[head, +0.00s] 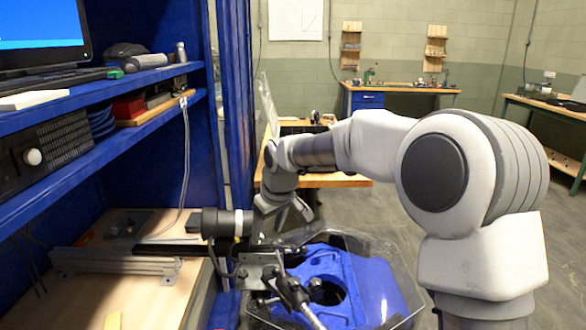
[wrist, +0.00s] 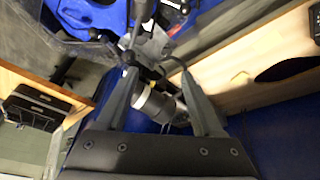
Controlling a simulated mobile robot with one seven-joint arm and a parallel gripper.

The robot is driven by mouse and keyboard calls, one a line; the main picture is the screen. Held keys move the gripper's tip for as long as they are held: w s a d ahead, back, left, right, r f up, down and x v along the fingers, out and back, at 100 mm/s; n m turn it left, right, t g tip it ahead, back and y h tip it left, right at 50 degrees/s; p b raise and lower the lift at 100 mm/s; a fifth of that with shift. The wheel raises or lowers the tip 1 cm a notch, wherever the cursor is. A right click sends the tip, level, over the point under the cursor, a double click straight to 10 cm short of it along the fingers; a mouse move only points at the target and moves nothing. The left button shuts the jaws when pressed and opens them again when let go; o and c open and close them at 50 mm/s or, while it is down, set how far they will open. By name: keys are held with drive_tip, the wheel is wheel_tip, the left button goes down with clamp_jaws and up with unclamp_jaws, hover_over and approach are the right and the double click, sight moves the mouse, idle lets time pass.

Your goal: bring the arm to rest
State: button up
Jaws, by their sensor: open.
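My arm stretches from the right of the head view toward the blue shelving, and bends down at the wrist. My gripper (head: 286,218) hangs at the wrist's lower end, just right of the dark cylinder of the thruster (head: 226,224) and above the clear tank (head: 400,290). In the wrist view my gripper (wrist: 158,78) has its two fingers spread apart. The thruster's cylinder (wrist: 155,104) shows between and below them, apparently not gripped. Whether a finger touches anything is hard to tell.
A metal clamp and rod (head: 265,272) stand at the tank's near-left edge. A blue perforated piece (head: 330,280) sits in the tank. The blue shelf unit (head: 130,85) bounds the left. Workbenches (head: 400,88) stand farther back, with open floor between.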

drive_tip(key=s+d+r+m+t+h+p, duration=0.1)
drive_tip(key=s+d+r+m+h+p, duration=0.1)
drive_tip(key=s+d+r, duration=0.65)
drive_tip(key=s+d+r+m+p, duration=0.1)
drive_tip(key=s+d+m, duration=0.1)
drive_tip(key=s+d, duration=0.2)
drive_tip(key=s+d+r+m+p, duration=0.1)
drive_tip(key=s+d, duration=0.4)
drive_tip(key=s, duration=0.6)
drive_tip(key=s+d+r+m+t, duration=0.1)
drive_tip(key=s+d+m, duration=0.2)
drive_tip(key=s+d, duration=0.2)
drive_tip(key=s, duration=0.3)
drive_tip(key=shift+m+p, duration=0.4)
